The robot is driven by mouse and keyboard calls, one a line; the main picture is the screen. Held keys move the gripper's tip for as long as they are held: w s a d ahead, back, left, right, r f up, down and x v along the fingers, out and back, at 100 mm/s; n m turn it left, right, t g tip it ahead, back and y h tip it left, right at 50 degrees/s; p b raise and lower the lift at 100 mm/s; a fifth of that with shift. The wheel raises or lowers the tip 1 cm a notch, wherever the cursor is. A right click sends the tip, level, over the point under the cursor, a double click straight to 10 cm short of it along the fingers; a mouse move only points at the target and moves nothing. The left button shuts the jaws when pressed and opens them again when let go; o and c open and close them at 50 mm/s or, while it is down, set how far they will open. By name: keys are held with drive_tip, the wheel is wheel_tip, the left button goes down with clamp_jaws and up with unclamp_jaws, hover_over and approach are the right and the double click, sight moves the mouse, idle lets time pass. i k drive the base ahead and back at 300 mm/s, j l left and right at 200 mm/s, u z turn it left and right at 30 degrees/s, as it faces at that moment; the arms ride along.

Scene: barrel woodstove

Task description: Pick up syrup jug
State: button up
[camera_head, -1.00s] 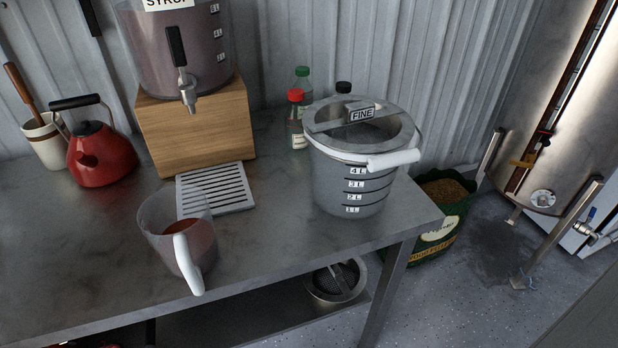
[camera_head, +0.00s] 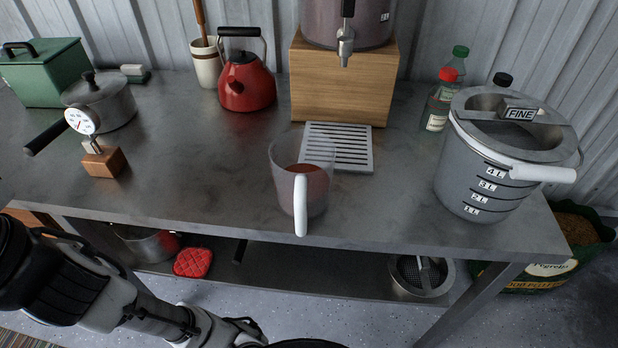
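The syrup jug (camera_head: 316,189) is a clear jug with a white handle and reddish-brown syrup inside. It stands upright near the front edge of the metal table (camera_head: 215,180), its handle facing me. My arm shows low at the left, below the table's front edge and apart from the jug. My gripper is not clearly visible; the arm's far end runs out at the bottom of the picture.
Right of the jug stands a large measuring bucket (camera_head: 478,180) with a strainer lid. A wooden block (camera_head: 340,88) with a syrup dispenser (camera_head: 350,22) and red kettle (camera_head: 246,84) are behind. A dial gauge on a wooden block (camera_head: 104,162) and pot (camera_head: 108,105) stand left. The table left of the jug is clear.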

sight(303, 160)
drive_tip(key=z, duration=0.45)
drive_tip(key=k+j+z, duration=0.1)
drive_tip(key=j+z, duration=0.3)
drive_tip(key=k+j+z, duration=0.15)
drive_tip(key=j+z, duration=0.25)
drive_tip(key=k+j+z, duration=0.1)
drive_tip(key=j, duration=0.35)
drive_tip(key=k+j+z, duration=0.1)
drive_tip(key=k+j, duration=0.25)
drive_tip(key=i+j, duration=0.1)
drive_tip(key=j, duration=0.45)
drive_tip(key=i+z, duration=0.05)
